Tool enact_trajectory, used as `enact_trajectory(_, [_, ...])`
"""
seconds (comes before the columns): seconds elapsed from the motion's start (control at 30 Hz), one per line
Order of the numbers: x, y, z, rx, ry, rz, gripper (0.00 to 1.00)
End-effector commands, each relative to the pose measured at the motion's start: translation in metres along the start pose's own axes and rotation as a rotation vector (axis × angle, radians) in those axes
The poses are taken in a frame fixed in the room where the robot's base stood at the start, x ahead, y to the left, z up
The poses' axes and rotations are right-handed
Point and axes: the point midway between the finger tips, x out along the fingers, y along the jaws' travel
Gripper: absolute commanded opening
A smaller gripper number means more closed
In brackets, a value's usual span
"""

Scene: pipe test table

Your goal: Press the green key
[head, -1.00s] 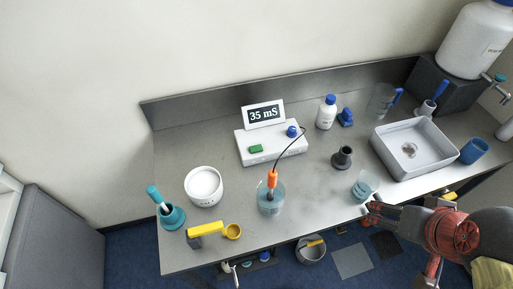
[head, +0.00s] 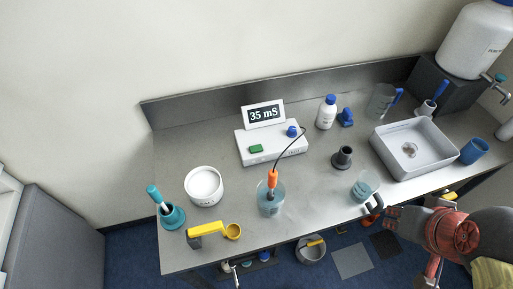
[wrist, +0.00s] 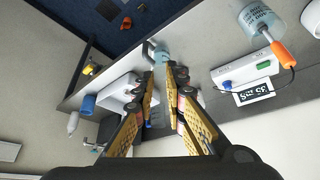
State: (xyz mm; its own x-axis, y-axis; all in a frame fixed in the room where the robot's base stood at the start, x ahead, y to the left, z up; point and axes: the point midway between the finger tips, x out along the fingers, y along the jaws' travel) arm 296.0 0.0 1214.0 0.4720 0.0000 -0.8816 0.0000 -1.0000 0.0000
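The green key (head: 256,148) is on the top of the white meter (head: 272,152), at its front left. The meter's upright display (head: 263,114) reads 35 mS. The green key also shows in the wrist view (wrist: 264,65), to the right of my fingers. My gripper (head: 373,208) is at the front right of the table, by the small beaker, far from the meter. In the wrist view my gripper (wrist: 161,68) has a gap between its fingertips and holds nothing.
A blue knob (head: 292,131) is on the meter. A beaker (head: 270,205) with an orange-handled probe (head: 272,180) and cable stands in front. A small beaker (head: 364,185) is close to my gripper. A sink (head: 384,139), a white bowl (head: 203,200) and a yellow scoop (head: 206,229) are around.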

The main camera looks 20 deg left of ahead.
Motion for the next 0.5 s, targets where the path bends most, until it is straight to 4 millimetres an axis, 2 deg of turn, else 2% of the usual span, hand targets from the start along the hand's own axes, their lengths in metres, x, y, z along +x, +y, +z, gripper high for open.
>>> enact_trajectory(0.17, [0.0,0.0,0.0,0.0,0.0,0.0,0.0])
enact_trajectory(0.5, [0.0,0.0,0.0,0.0,0.0,0.0,0.0])
